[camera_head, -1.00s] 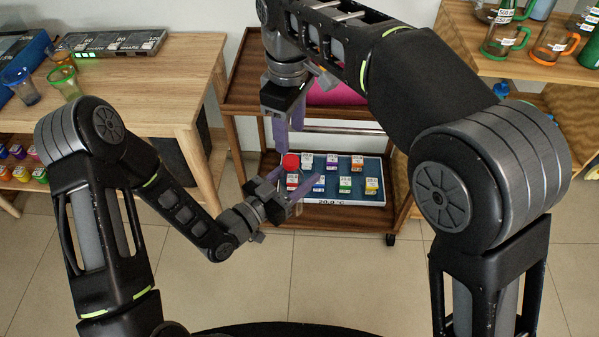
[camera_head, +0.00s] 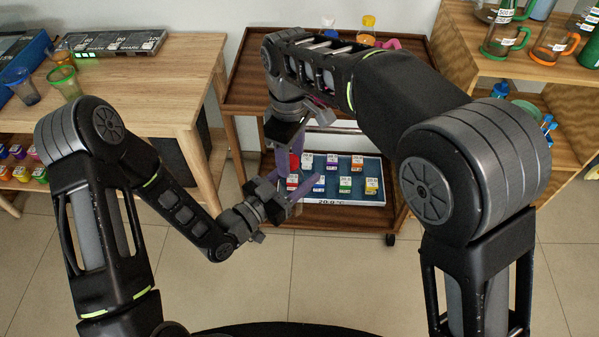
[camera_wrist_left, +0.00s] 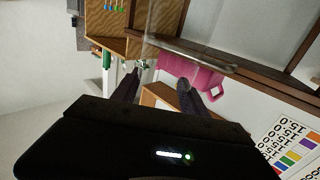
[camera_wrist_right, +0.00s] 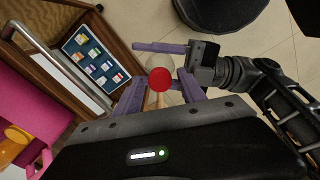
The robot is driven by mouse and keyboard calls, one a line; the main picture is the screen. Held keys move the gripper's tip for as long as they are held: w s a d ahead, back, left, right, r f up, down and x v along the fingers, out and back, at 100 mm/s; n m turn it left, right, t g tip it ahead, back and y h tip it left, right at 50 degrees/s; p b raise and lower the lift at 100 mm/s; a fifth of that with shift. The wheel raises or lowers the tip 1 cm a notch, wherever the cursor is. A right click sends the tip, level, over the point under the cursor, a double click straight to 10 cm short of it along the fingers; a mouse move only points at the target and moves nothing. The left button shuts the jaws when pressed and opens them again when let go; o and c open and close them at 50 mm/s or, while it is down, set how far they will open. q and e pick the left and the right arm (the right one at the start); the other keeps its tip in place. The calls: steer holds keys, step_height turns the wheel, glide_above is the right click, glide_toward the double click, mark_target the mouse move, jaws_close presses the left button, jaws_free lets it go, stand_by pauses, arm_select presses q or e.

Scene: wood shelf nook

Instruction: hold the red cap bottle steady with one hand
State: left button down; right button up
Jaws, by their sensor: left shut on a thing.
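The red cap bottle, with a round red cap (camera_wrist_right: 160,79) and a clear body, shows in the right wrist view. The clear bottle is hard to make out in the left wrist view. My right gripper (camera_head: 286,157) points down over the cap, fingers open on either side; I cannot tell whether they touch it.
A tray (camera_head: 345,201) of several small coloured-label boxes lies on the cart's lower shelf (camera_head: 330,215), just behind the grippers. A pink item (camera_wrist_left: 192,72) and a yellow-capped bottle (camera_head: 367,24) stand on the upper shelf. A wooden table (camera_head: 190,85) is at the left.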

jaws_close()
stand_by(0.5)
steer(key=m, duration=0.5)
steer(key=shift+o, duration=1.2)
jaws_free()
steer(key=shift+r, duration=3.75)
